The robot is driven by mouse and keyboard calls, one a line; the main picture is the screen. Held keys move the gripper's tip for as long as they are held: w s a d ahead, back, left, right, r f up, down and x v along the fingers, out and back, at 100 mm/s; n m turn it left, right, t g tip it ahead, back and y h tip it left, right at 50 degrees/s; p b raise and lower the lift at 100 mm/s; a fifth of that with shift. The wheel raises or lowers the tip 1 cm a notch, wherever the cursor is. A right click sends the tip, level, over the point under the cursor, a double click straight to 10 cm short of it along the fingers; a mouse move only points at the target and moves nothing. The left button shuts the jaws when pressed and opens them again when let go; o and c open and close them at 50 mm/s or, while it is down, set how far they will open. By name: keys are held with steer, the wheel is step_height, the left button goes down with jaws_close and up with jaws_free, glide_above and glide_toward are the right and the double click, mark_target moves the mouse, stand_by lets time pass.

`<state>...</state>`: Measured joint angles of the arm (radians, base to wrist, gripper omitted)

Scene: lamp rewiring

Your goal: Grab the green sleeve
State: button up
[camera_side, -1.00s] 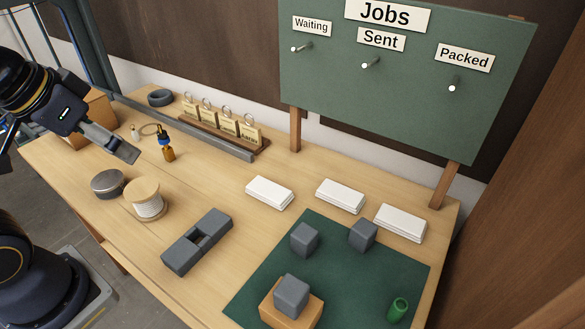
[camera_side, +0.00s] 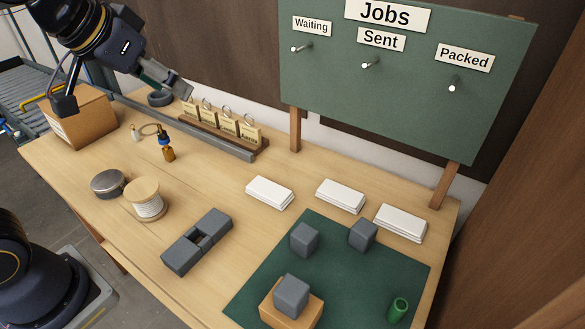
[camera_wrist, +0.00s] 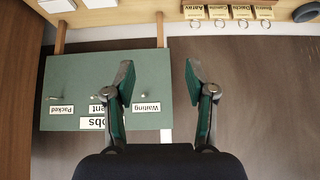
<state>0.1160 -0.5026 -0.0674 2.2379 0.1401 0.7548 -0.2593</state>
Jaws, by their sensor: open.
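The green sleeve (camera_side: 398,309) is a small green cylinder with a dark open end. It stands on the near right part of the dark green mat (camera_side: 345,248) in the side view. My gripper (camera_side: 187,88) is up at the left in the side view, above the back of the table and far from the sleeve. In the wrist view my gripper (camera_wrist: 158,75) has its two fingers spread with nothing between them. The sleeve is not in the wrist view.
Grey blocks (camera_side: 304,239) stand on the mat, one on a wooden block. White stacks (camera_side: 341,196) line its far side. A grey slotted block (camera_side: 197,242), a spool (camera_side: 144,199) and a tag rack (camera_side: 222,130) stand left. The Jobs board (camera_side: 400,90) rises behind.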

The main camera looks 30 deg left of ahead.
steer(key=w+d+f+m+h, duration=0.1)
steer(key=w+d, duration=0.2)
steer(key=d, duration=0.3)
steer(key=w+d+m+h, duration=0.1)
steer(key=w+d+m, duration=0.1)
steer(key=w+d, duration=0.25)
steer(key=m+g+h, duration=0.1)
steer(key=m+g, duration=0.3)
steer(key=m, duration=0.2)
glide_above(399, 305)
steer(key=s+a, duration=0.4)
step_height(399, 305, down, 17)
steer(key=x, duration=1)
steer(key=shift+s, duration=0.3)
steer(key=shift+d+x, duration=0.1)
steer(key=shift+x, duration=1.4)
steer(key=shift+d+x, duration=0.15)
steer(key=shift+x, duration=1.35)
steer(key=shift+r, duration=0.1)
steer(key=c, duration=1)
steer(key=shift+r, duration=0.15)
steer(key=shift+c, duration=0.2)
